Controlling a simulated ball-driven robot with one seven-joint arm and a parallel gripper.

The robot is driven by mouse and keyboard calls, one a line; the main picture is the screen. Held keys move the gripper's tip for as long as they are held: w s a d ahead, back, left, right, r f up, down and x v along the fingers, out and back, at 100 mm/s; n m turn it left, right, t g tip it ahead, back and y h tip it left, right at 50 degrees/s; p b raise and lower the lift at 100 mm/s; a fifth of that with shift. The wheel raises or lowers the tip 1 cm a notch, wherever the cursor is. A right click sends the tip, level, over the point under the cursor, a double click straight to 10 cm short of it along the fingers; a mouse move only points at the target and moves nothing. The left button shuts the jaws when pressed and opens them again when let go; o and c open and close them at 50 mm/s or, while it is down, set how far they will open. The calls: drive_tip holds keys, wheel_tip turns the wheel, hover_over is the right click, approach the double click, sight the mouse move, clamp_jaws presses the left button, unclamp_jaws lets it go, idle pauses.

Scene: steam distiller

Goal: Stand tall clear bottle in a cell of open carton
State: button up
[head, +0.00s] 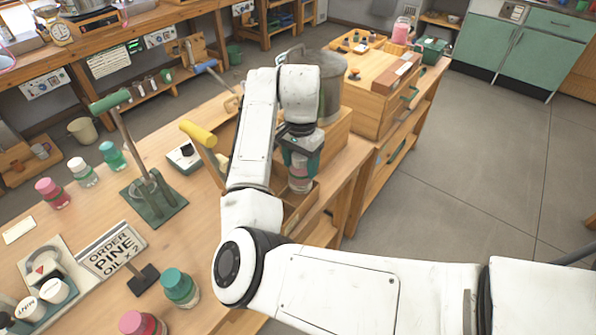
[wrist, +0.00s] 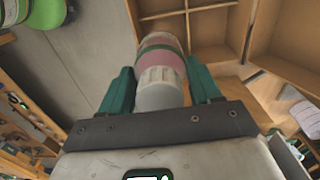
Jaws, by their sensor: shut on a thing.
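My gripper (head: 300,158) is shut on a clear bottle (head: 299,182) with a pale ribbed cap. In the wrist view the two green fingers of my gripper (wrist: 162,80) close on either side of the bottle (wrist: 160,52), which shows a pink band and a green band. The open wooden carton (wrist: 196,10) with divided cells lies beyond and to the right of the bottle there. In the head view the carton (head: 312,193) is mostly hidden behind my arm; I cannot tell whether the bottle is inside a cell.
Pink-, white- and green-capped jars (head: 179,287) stand on the bench. A green stand with a lever (head: 153,200), a yellow-handled lever (head: 198,134) and an order sign (head: 112,249) are left of my arm. A large metal pot (head: 331,85) stands behind it. Open floor lies right.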

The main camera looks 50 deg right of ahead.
sight(298, 175)
drive_tip(key=shift+w+d+f, duration=0.15)
drive_tip(key=shift+w+f, duration=0.2)
drive_tip(key=shift+f, duration=0.15)
drive_tip(key=shift+w+f+p, duration=0.1)
drive_tip(key=shift+f+p, duration=0.4)
drive_tip(key=shift+f, duration=1.15)
drive_tip(key=shift+f, duration=0.6)
drive_tip(key=o, duration=0.8)
drive_tip(key=shift+c, duration=0.2)
wheel_tip(298, 175, up, 11)
drive_tip(key=p, duration=0.9)
drive_tip(key=shift+r, duration=0.1)
drive_tip(key=shift+d+r, duration=0.1)
drive_tip(key=shift+r, duration=0.9)
